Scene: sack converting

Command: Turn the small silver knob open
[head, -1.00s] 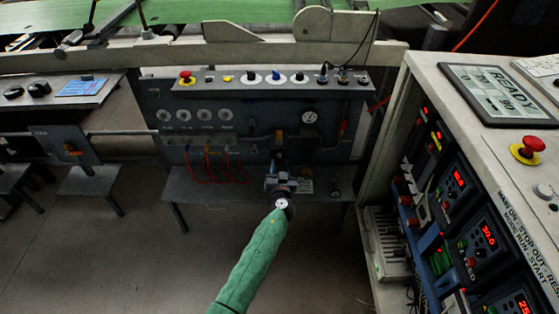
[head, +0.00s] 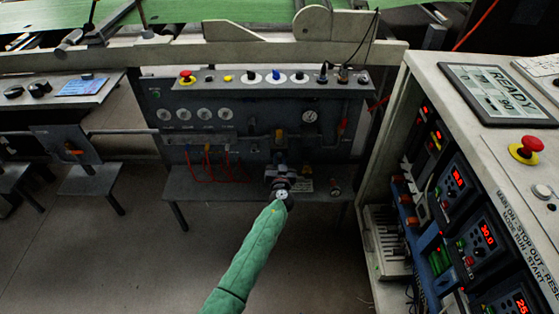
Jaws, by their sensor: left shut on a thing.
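My left gripper (head: 281,172) is at the end of the green-sleeved arm, low on the grey machine panel, at the shelf's level. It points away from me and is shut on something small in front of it. The small silver knob is hidden behind the gripper and wrist, so its turn cannot be seen. My right gripper is not in view.
A grey shelf (head: 215,190) runs below the panel, with red hoses (head: 205,172) to the left. Four-dial area aside, a gauge (head: 310,117) sits upper right. A control cabinet (head: 400,110) stands close on the right.

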